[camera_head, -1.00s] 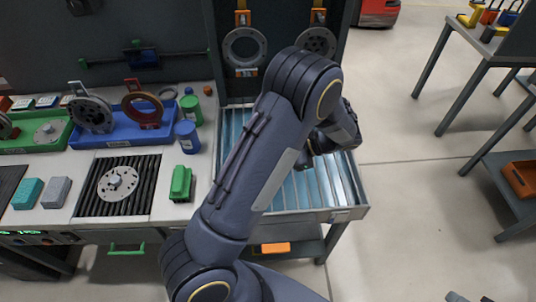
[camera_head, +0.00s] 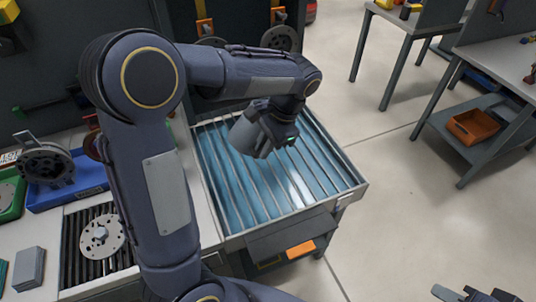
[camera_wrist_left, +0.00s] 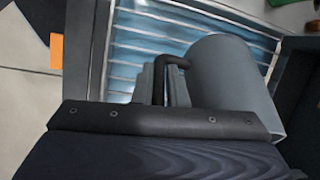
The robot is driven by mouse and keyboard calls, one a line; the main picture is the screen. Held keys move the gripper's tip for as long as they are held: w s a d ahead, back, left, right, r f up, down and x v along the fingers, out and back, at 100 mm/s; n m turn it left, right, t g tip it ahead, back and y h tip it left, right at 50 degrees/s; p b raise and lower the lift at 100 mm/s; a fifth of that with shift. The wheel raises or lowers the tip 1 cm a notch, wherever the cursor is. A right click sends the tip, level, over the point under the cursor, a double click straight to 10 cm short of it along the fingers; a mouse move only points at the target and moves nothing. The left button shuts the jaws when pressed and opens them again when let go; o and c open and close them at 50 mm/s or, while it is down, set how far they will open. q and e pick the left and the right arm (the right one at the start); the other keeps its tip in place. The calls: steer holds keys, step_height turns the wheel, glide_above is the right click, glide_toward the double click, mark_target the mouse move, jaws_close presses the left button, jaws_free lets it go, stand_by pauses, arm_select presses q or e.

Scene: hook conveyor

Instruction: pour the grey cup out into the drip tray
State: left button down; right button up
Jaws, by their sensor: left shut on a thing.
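The grey cup (camera_wrist_left: 235,80) fills the middle right of the left wrist view, with its dark handle (camera_wrist_left: 172,62) beside the finger. My left gripper (camera_wrist_left: 165,88) is shut on the cup at the handle. In the head view the cup (camera_head: 245,131) and my left gripper (camera_head: 277,132) are over the drip tray (camera_head: 292,222), a metal-rimmed tray with slats above a blue bottom. The cup looks tilted; its inside is hidden, and I see no stream. My right gripper (camera_head: 475,295) shows only partly at the bottom edge; its jaws are unclear.
Left of the tray are a worktop with a grate bearing a metal disc (camera_head: 102,236), a grey block (camera_head: 29,269) and a blue bin (camera_head: 70,190). Hanging discs (camera_head: 280,38) are behind the tray. Open floor lies to the right, before a bench with an orange bin (camera_head: 472,126).

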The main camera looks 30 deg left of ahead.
arm_select(q)
steer(key=s+a+t+h+b, duration=0.1)
steer(key=b, duration=0.2)
steer(key=s+a+r+t+h+b, duration=0.1)
steer(key=t+h+b, duration=0.1)
steer(key=s+r+t+h+b, duration=0.1)
steer(key=t+b, duration=0.1)
steer(key=b, duration=0.1)
steer(key=shift+s+a+r+h+b, duration=0.1)
steer(key=shift+a+r+h+b, duration=0.2)
steer(key=shift+a, duration=0.1)
steer(key=shift+s+a+r+t+h+b, duration=0.25)
steer(key=shift+r+t+h+b, duration=0.15)
steer(key=shift+t+b, duration=0.25)
